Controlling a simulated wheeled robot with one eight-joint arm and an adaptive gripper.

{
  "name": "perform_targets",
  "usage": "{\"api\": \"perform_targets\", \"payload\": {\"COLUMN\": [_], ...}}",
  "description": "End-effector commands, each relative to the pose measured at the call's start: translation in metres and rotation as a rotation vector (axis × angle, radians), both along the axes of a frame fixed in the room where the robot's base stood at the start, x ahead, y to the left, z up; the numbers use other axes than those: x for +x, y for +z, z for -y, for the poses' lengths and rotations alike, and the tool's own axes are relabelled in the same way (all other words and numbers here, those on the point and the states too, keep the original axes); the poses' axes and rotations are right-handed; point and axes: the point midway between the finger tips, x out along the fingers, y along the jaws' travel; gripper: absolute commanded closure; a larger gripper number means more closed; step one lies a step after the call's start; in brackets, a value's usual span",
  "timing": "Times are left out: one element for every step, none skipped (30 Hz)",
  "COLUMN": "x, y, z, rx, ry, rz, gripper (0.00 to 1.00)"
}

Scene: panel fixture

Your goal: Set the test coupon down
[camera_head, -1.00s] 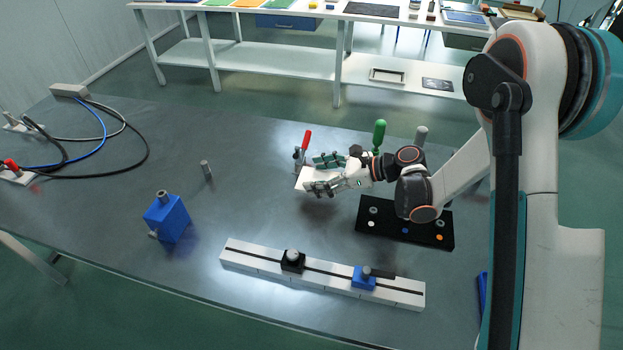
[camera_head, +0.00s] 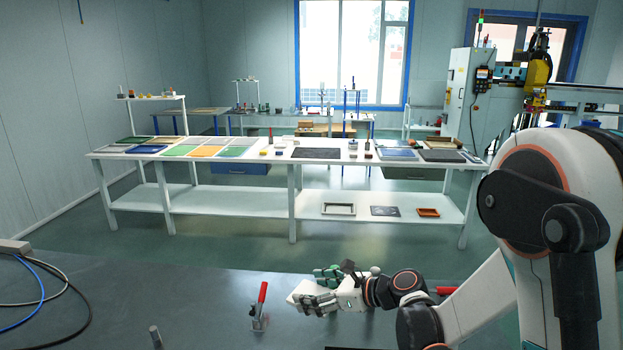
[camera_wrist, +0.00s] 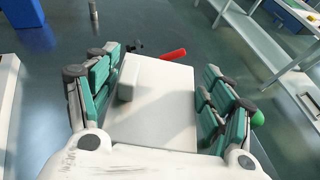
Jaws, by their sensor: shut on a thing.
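The test coupon looks like a flat white plate (camera_wrist: 160,105) with a small raised white block near its left edge. It lies between the green-padded fingers of my gripper (camera_wrist: 160,92) in the wrist view, and my gripper is shut on it. In the head view my gripper (camera_head: 318,287) holds the coupon (camera_head: 298,291) near the far edge of the grey table, just right of a red-handled clamp (camera_head: 260,304). The clamp's red handle (camera_wrist: 172,55) shows beyond the plate in the wrist view. I cannot tell the gap beneath the coupon.
The grey table (camera_head: 200,310) is clear left of the clamp, except for a small metal post (camera_head: 156,337). Cables (camera_head: 40,295) lie at far left. A white bench (camera_head: 225,200) stands beyond the table.

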Motion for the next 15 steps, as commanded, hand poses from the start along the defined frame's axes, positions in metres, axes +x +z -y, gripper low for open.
{"api": "perform_targets", "payload": {"x": [0.001, 0.003, 0.004, 0.003, 0.003, 0.002, 0.001, -0.001, -0.003, -0.005, -0.006, -0.009, -0.011, -0.012, -0.014], "y": [0.008, 0.012, 0.017, 0.021, 0.025, 0.030, 0.034, 0.037, 0.041, 0.044, 0.047, 0.050, 0.052, 0.054, 0.056], "z": [0.027, 0.042, 0.061, 0.074, 0.088, 0.105, 0.117, 0.128, 0.142, 0.151, 0.159, 0.169, 0.175, 0.181, 0.187], "rx": [0.000, 0.000, 0.000, 0.000, 0.000, -0.001, 0.000, 0.000, 0.000, 0.000, -0.001, 0.000, -0.001, 0.000, -0.001], "ry": [-0.105, -0.163, -0.240, -0.294, -0.346, -0.411, -0.456, -0.498, -0.548, -0.582, -0.613, -0.648, -0.670, -0.691, -0.714], "rz": [0.001, 0.000, 0.001, 0.000, 0.002, 0.001, 0.002, 0.002, 0.002, 0.001, 0.001, 0.001, 0.001, 0.001, 0.001], "gripper": [0.56, 0.56, 0.56, 0.56, 0.56, 0.56, 0.56, 0.56, 0.56, 0.56, 0.56, 0.56, 0.56, 0.56, 0.56]}}
